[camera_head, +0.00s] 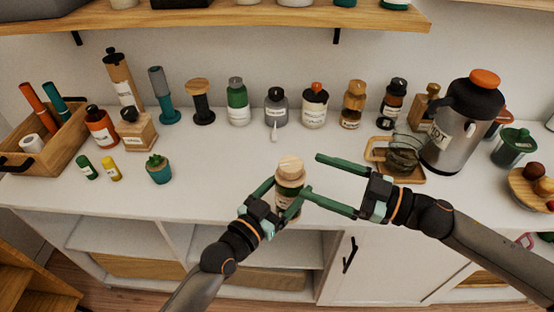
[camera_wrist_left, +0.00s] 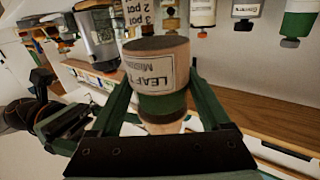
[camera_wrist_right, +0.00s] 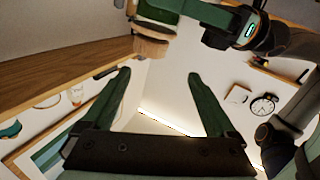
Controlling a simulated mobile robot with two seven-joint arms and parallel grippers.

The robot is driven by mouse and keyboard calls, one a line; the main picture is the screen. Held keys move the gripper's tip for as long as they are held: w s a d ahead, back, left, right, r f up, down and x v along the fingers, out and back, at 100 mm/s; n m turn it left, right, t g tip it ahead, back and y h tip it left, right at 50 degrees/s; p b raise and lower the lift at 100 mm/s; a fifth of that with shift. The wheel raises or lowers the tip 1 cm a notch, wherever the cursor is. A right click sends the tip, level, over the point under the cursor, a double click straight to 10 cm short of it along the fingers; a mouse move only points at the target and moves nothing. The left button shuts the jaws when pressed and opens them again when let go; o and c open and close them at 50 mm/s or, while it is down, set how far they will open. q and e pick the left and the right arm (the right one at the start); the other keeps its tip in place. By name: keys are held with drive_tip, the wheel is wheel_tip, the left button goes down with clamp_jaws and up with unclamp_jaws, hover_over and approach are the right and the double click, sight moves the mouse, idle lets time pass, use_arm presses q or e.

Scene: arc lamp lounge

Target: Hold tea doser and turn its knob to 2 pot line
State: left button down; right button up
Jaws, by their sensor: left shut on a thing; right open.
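The tea doser (camera_head: 290,178) has a round wooden knob (camera_head: 290,162) on top and a green band below it. My left gripper (camera_head: 287,194) is shut on the doser at the counter's front edge. In the left wrist view the doser (camera_wrist_left: 157,70) appears upside down, with a "LEAF" label; inverted lines reading "2 pot" and "3 pot" show near the top. The knob's setting is not readable. My right gripper (camera_head: 313,174) is open and empty, its fingertips right of the knob. In the right wrist view the knob (camera_wrist_right: 152,45) lies beyond the open fingers, apart from them.
Several bottles and jars, including a green bottle (camera_head: 238,105), line the back of the white counter (camera_head: 220,165). A small potted plant (camera_head: 158,172) stands left. A wooden tray (camera_head: 408,177) with a glass vessel and a large metal dispenser (camera_head: 455,140) stand right.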

sight(280, 162)
drive_tip(key=f+m, duration=0.1)
drive_tip(key=w+d+m+t, duration=0.1)
drive_tip(key=m, duration=0.1)
drive_tip(key=shift+d+f+h, duration=0.2)
drive_tip(key=shift+f+h, duration=0.2)
drive_tip(key=x, duration=1.1)
drive_tip(key=shift+w, duration=0.15)
drive_tip(key=shift+c, duration=0.4)
drive_tip(key=c, duration=1.3)
drive_tip(key=shift+t, duration=0.3)
